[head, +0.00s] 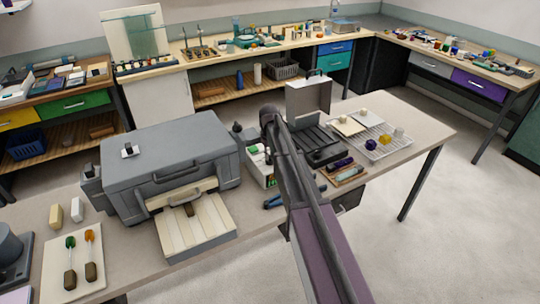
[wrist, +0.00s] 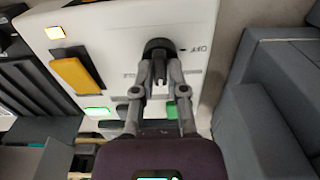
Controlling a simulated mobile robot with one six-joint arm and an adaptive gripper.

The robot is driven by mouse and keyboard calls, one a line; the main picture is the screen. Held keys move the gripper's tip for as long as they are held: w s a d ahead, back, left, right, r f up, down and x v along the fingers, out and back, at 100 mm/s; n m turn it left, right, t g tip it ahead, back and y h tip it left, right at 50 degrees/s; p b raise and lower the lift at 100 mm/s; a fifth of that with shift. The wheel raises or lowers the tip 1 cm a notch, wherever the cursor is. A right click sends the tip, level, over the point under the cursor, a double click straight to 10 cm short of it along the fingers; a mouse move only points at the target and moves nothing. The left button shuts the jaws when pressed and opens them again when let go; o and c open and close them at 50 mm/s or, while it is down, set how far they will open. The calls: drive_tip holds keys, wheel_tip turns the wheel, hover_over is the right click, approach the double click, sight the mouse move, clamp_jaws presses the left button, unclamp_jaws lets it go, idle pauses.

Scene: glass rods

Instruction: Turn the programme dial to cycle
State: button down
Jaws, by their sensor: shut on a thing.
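The programme dial (wrist: 158,47) is a black round knob on the white face of a control box (wrist: 110,22) in the wrist view. My gripper (wrist: 160,78) is shut on the dial, one fingertip on each side of its grip bar. The printed word OFF is to the right of the dial. Smaller labels near the fingers are partly covered and too blurred to read surely. I cannot tell which mark the dial points at. In the head view the control box (head: 259,167) stands beside the large grey kiln-like unit, and my arm hides the dial.
The box face carries an orange rocker (wrist: 77,77), a lit amber lamp (wrist: 55,32) and a green lit part (wrist: 96,112). A large grey unit (head: 165,150) stands left of the box. A wire rack (head: 380,146) and a tray are to the right.

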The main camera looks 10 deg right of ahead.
drive_tip(key=shift+m, duration=0.4)
drive_tip(key=m, duration=0.3)
drive_tip(key=shift+m, duration=0.3)
drive_tip(key=m, duration=0.4)
drive_tip(key=shift+m, duration=0.3)
drive_tip(key=c, duration=0.7)
unclamp_jaws()
drive_tip(key=shift+n, duration=0.4)
